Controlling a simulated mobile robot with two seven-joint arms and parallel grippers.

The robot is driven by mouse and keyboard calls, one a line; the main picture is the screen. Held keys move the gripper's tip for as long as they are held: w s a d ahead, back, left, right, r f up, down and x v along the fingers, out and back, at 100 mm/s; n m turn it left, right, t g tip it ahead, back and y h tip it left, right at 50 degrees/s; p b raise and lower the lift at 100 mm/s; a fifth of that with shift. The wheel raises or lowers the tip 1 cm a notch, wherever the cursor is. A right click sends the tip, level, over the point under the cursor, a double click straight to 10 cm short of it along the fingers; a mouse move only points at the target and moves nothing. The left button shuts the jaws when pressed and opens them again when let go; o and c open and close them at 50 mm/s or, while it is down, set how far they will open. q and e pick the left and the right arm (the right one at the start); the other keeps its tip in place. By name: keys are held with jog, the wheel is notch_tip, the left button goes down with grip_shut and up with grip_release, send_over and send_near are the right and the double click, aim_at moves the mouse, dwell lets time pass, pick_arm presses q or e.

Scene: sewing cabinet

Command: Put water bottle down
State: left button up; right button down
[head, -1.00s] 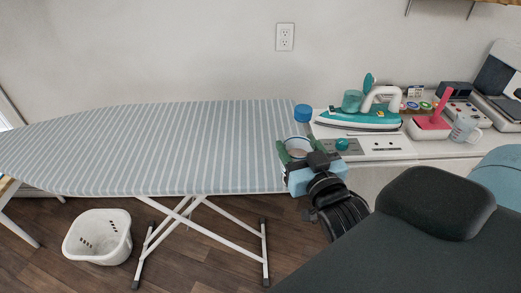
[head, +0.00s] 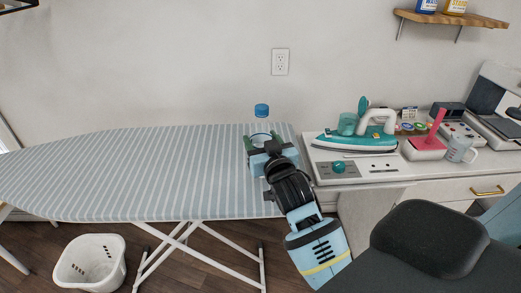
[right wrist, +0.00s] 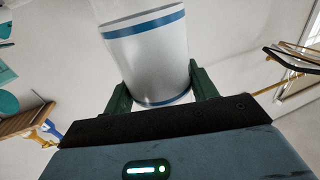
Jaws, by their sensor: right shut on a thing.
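The water bottle (head: 262,110) has a blue cap, a see-through upper part and a white lower body with blue bands. My right gripper (head: 263,143) is shut around its lower body, at the right end of the striped ironing board (head: 150,165). In the right wrist view the white body of the bottle (right wrist: 150,60) sits between the green fingers of my right gripper (right wrist: 162,92). I cannot tell whether its base touches the board, as my gripper hides it. My left gripper is not in view.
A cabinet top to the right of the board carries a teal iron (head: 357,140), a pink-handled item (head: 428,142) and a clear mug (head: 459,150). A white basket (head: 91,262) stands on the floor. The board's middle and left are clear.

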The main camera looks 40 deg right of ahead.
jog(key=shift+w+r, duration=0.1)
jog(key=shift+w, duration=0.35)
jog(key=shift+s+f, duration=0.1)
jog(key=shift+f, duration=1.7)
jog(key=shift+f, duration=0.2)
jog(key=shift+c, duration=2.3)
grip_release()
